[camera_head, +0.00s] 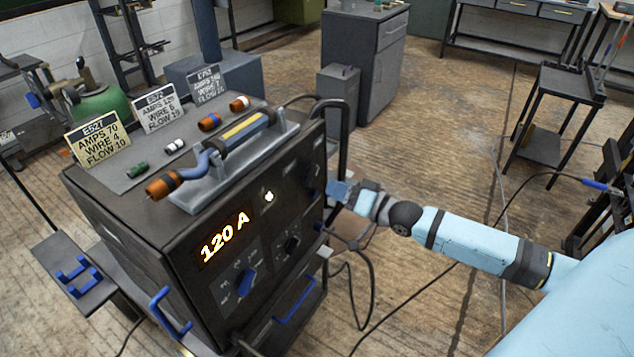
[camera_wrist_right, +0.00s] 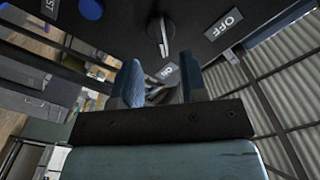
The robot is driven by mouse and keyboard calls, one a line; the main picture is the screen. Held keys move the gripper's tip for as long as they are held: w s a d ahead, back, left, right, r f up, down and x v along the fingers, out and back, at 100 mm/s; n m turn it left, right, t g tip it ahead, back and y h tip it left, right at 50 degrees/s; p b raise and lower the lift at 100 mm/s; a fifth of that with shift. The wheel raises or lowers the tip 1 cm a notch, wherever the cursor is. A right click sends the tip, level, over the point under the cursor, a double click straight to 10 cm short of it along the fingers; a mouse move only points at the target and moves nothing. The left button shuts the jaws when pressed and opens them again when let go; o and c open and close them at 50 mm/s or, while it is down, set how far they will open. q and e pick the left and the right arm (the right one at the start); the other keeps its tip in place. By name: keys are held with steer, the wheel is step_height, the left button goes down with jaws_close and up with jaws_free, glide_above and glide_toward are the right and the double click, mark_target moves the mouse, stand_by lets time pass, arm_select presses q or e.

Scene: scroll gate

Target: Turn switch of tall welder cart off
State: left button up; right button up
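The tall welder cart (camera_head: 140,230) is a dark box with a lit "120 A" display (camera_head: 225,240) on its front panel. The switch (camera_wrist_right: 162,36) shows in the right wrist view as a silver lever on the dark panel. Its lower end points towards the "ON" label (camera_wrist_right: 165,72); the "OFF" label (camera_wrist_right: 222,24) is to its right. My right gripper (camera_head: 338,192) is at the panel's right side. In the wrist view its two blue fingers (camera_wrist_right: 160,82) are apart and empty, short of the lever. My left gripper is not in view.
A blue knob (camera_head: 245,283) and a black knob (camera_head: 291,245) sit lower on the panel. A dark upright handle (camera_head: 345,150) and hanging cables (camera_head: 368,280) are near my right arm. Setting cards (camera_head: 97,143) stand on the cart top.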

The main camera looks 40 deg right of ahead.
mark_target(314, 179)
steer(key=shift+b+x, duration=0.3)
steer(key=shift+x, duration=2.75)
jaws_close()
